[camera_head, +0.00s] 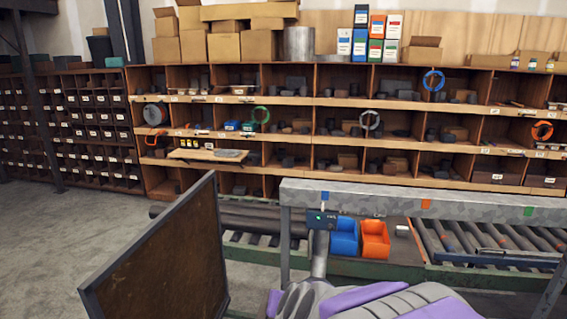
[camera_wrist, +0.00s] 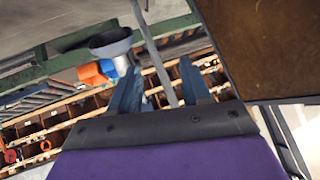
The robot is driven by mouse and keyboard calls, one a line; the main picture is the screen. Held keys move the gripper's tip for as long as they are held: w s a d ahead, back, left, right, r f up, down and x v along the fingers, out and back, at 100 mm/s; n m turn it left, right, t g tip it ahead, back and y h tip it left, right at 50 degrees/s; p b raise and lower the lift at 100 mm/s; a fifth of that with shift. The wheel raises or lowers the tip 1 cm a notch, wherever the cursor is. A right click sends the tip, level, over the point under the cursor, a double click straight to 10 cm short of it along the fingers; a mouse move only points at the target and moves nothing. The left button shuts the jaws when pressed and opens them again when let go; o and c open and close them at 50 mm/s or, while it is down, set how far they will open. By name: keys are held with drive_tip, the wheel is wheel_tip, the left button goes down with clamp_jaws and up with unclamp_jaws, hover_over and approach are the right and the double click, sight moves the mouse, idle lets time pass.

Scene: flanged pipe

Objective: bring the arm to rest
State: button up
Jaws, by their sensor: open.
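My gripper (camera_wrist: 160,78) is open in the wrist view, its two blue-grey fingers spread apart. A thin grey pole (camera_wrist: 150,40) runs down the picture and shows in the gap between the fingers; I cannot tell how far beyond them it is. A dark grey round flange-like piece (camera_wrist: 111,43) shows beyond the left finger. In the head view, purple and grey parts of my arm fill the bottom centre, and the fingers cannot be made out there.
A framed brown panel (camera_head: 165,265) stands close on the left; it also shows in the wrist view (camera_wrist: 270,45). A metal beam (camera_head: 450,204) crosses on the right. Blue (camera_head: 344,237) and orange (camera_head: 375,240) bins sit by a roller conveyor (camera_head: 490,240). Shelves (camera_head: 330,102) line the back.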

drive_tip(key=s+d+f+g+b, duration=0.2)
drive_tip(key=s+d+f+g, duration=0.1)
drive_tip(key=s, duration=0.8)
drive_tip(key=s+d+f+g+h+b, duration=0.1)
drive_tip(key=s+d+f+g+b, duration=0.2)
drive_tip(key=s+d, duration=0.3)
drive_tip(key=s+d+f+n+g+h+b, duration=0.1)
drive_tip(key=s+d+f+g+b, duration=0.2)
drive_tip(key=s, duration=1.4)
wheel_tip(320, 180, down, 2)
drive_tip(key=shift+d+g, duration=0.85)
drive_tip(key=shift+g, duration=0.15)
drive_tip(key=shift+w, duration=0.1)
drive_tip(key=shift+c, duration=0.4)
drive_tip(key=shift+a, duration=0.2)
